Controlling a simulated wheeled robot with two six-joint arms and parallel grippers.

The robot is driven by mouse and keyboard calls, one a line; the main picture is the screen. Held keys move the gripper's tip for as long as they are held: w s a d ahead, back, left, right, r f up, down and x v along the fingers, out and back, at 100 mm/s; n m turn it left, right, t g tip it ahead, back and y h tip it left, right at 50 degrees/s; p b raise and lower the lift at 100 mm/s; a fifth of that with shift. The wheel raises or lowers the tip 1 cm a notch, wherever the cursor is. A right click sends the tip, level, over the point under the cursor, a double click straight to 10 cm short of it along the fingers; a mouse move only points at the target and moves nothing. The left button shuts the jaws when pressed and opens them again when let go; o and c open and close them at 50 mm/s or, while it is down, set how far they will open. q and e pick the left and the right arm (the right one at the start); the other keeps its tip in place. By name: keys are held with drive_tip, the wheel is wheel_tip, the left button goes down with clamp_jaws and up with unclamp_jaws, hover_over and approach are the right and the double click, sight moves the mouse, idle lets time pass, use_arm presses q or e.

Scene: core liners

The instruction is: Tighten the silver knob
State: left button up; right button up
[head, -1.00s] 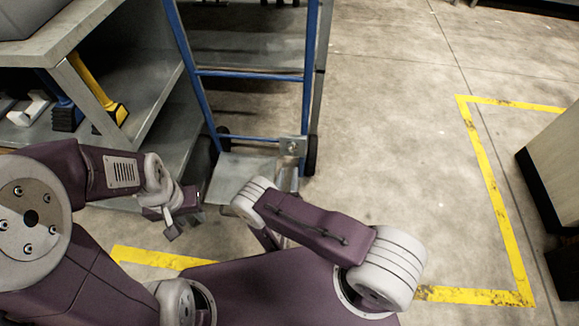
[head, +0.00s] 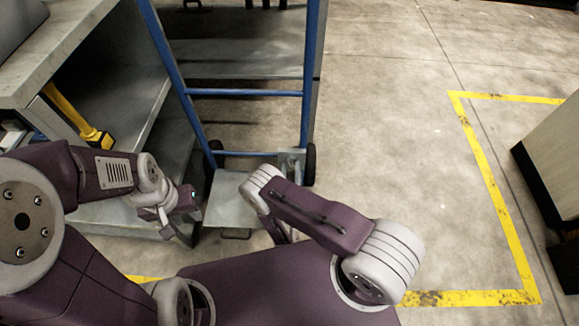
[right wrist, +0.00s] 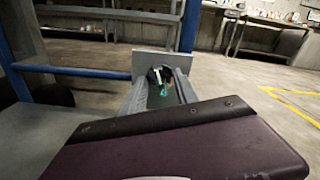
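I cannot make out a silver knob clearly in either view. A grey metal bracket (head: 291,158) sits low on the right side of a blue-framed hand truck (head: 246,93). It also shows in the right wrist view as a pale plate (right wrist: 160,62) with grey parts below it. A small black part (right wrist: 158,75) and a teal light lie in front of it. My left gripper (head: 168,229) hangs at the left, clear of the bracket.
A grey shelf unit (head: 40,68) stands close on the left, near my left arm. The truck's base plate (head: 230,195) lies between my arms. Yellow floor tape (head: 490,175) and a cabinet (head: 550,165) are at the right. The floor between is clear.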

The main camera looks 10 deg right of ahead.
clamp_jaws()
drive_tip(key=m+p, duration=0.2)
drive_tip(key=m, duration=0.1)
drive_tip(key=shift+r, duration=0.15)
drive_tip(key=m+p, duration=0.1)
drive_tip(key=m, duration=0.2)
drive_tip(key=m+p, duration=0.2)
drive_tip(key=m, duration=0.1)
drive_tip(key=shift+d+m+p, duration=0.2)
drive_tip(key=shift+m+p, duration=0.1)
drive_tip(key=shift+m, duration=0.1)
drive_tip(key=m+p, duration=0.1)
drive_tip(key=m, duration=0.2)
drive_tip(key=m+p, duration=0.2)
drive_tip(key=m, duration=0.1)
drive_tip(key=shift+s+d+f, duration=0.1)
drive_tip(key=shift+f, duration=0.1)
drive_tip(key=m+p, duration=0.1)
drive_tip(key=m, duration=0.4)
drive_tip(key=shift+f+m+p, duration=0.2)
drive_tip(key=shift+m+p, duration=0.2)
